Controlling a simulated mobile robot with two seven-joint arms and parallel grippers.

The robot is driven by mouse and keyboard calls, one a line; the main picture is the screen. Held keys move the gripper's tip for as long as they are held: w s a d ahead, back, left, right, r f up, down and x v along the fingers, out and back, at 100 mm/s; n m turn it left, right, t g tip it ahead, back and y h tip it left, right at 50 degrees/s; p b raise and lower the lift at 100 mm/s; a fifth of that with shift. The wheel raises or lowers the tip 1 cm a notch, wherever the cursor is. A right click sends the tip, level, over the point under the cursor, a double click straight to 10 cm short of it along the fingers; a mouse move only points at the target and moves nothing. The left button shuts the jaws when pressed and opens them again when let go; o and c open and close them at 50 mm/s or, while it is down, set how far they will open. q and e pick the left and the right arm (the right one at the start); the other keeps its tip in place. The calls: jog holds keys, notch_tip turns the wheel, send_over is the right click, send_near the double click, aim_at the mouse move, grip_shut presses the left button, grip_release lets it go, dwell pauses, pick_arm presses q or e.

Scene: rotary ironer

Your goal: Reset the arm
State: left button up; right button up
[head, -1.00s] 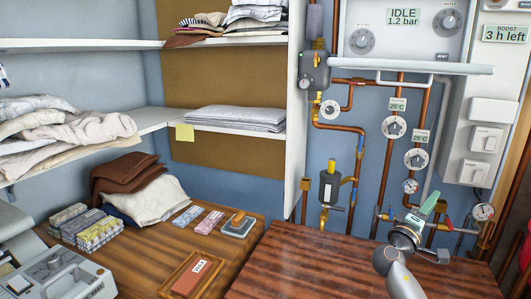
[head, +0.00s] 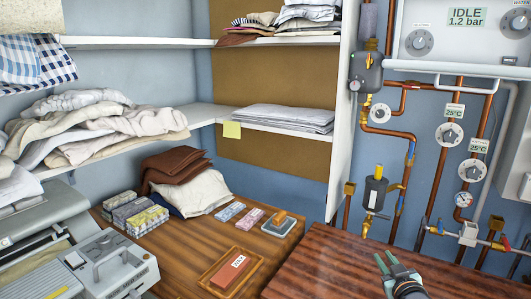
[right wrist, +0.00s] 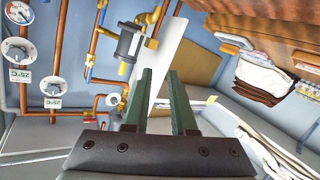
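My right gripper (head: 391,265) is at the lower right of the head view, over the dark wooden table top (head: 335,262). Its two green fingers stand apart with nothing between them. In the right wrist view the same gripper (right wrist: 160,75) is open, with the copper pipes and a white shelf panel beyond it. It touches nothing that I can see. My left gripper is not in the head view.
A grey machine (head: 105,270) stands at lower left. Copper pipes with valves and gauges (head: 467,199) line the wall at right.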

jog(key=s+a+f+g+y, duration=0.1)
jog(key=s+a+f+g, duration=0.1)
jog(key=s+a+f, duration=0.65)
jog(key=s+a+f+g+y, duration=0.2)
jog(key=s+a+f+g, duration=0.1)
jog(key=s+f, duration=1.1)
jog(key=s+a+g, duration=0.1)
jog(key=s+a, duration=0.2)
jog(key=s, duration=1.1)
jog(key=shift+a+f+m+g, duration=0.2)
jog(key=shift+f+m+g, duration=0.1)
jog(key=shift+f+m, duration=0.1)
